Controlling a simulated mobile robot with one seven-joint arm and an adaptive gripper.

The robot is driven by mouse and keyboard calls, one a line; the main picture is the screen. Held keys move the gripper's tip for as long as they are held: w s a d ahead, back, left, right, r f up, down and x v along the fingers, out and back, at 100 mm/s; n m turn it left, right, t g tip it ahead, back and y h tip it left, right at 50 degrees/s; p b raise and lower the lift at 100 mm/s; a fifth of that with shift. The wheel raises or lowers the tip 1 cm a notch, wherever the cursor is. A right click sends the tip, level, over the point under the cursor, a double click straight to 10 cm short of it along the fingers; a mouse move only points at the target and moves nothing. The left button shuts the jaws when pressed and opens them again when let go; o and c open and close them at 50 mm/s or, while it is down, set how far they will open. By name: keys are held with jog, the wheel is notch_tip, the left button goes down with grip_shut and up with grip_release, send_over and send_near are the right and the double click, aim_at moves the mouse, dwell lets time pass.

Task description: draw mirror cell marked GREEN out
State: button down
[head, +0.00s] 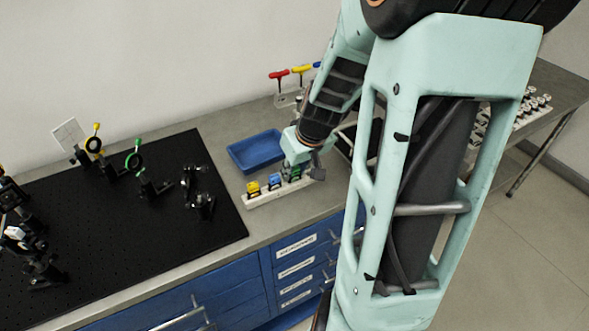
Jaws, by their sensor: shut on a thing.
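A pale rack (262,198) stands on the bench, holding a row of small coloured mirror cells. A yellow cell (253,188) and a blue cell (274,181) stand in its left part. The green cell (295,175) is at the right part, directly under my gripper (301,173). My gripper points down and is shut on the green cell. The fingers hide part of it, and I cannot tell whether its base is still seated in the rack.
A blue tray (233,153) lies behind the rack. A black optical breadboard (110,235) with mounted optics is to the left. Red and yellow-handled tools (279,75) stand at the back. Blue drawers (298,252) are below the bench front.

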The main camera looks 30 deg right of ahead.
jog(key=shift+r+p, duration=1)
jog(key=shift+r, duration=0.7)
